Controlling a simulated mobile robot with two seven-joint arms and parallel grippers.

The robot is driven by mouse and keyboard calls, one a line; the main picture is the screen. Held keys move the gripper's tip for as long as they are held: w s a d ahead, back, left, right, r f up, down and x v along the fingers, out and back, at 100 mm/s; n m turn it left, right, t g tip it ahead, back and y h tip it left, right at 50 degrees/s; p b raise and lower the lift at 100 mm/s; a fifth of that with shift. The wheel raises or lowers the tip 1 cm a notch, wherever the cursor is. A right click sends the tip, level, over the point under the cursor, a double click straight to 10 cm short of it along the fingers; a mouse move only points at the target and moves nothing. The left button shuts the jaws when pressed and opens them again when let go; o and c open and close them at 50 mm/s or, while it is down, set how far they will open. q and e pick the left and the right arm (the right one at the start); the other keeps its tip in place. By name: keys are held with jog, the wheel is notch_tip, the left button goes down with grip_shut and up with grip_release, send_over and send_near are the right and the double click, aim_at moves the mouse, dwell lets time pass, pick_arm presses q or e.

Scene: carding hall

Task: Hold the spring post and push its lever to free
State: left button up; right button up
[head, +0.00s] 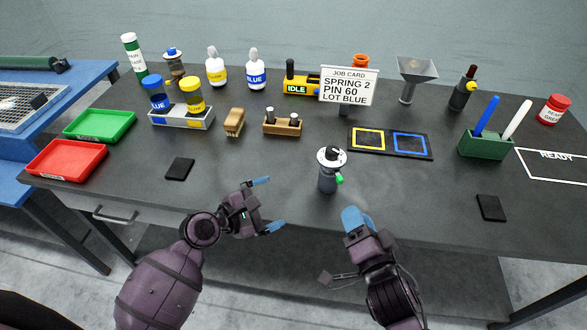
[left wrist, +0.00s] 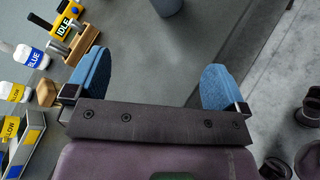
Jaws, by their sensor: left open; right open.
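The spring post (head: 328,175) stands upright near the front middle of the bench, a dark grey cylinder with a white round top and black knob. Its green lever (head: 339,179) sticks out to the right. In the left wrist view, the lower part of a grey cylinder, apparently the post (left wrist: 168,6), shows at the top edge. My left gripper (head: 268,204) is open and empty, left of the post and apart from it. Its blue fingers also show spread in the left wrist view (left wrist: 155,85). My right gripper (head: 353,219) is open, in front and right of the post, not touching it.
Black pads (head: 179,168) lie left and right. The bench around the post is clear.

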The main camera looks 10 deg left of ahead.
aim_at(327, 155)
pick_arm(q)
jog(key=w+d+r+n+h, duration=0.1)
jog(key=w+d+r+n, duration=0.1)
jog(key=w+d, duration=0.2)
jog(key=w+d+r+n+h, duration=0.1)
jog(key=w+d+r+n, duration=0.1)
jog(key=w+d, duration=0.2)
jog(key=w+d+r+n+t+h, duration=0.1)
jog(key=w+d+r+n, duration=0.1)
jog(key=w+d+n, duration=0.1)
jog(key=shift+w+d+r, duration=0.15)
jog(key=shift+w+d, duration=0.2)
jog(key=shift+d, duration=0.2)
jog(key=shift+w+d+r, duration=0.15)
jog(key=shift+w+d, duration=0.2)
jog(key=shift+d, duration=0.2)
jog(key=shift+c, duration=0.2)
jog(key=c, duration=1.3)
jog(key=shift+o, duration=0.2)
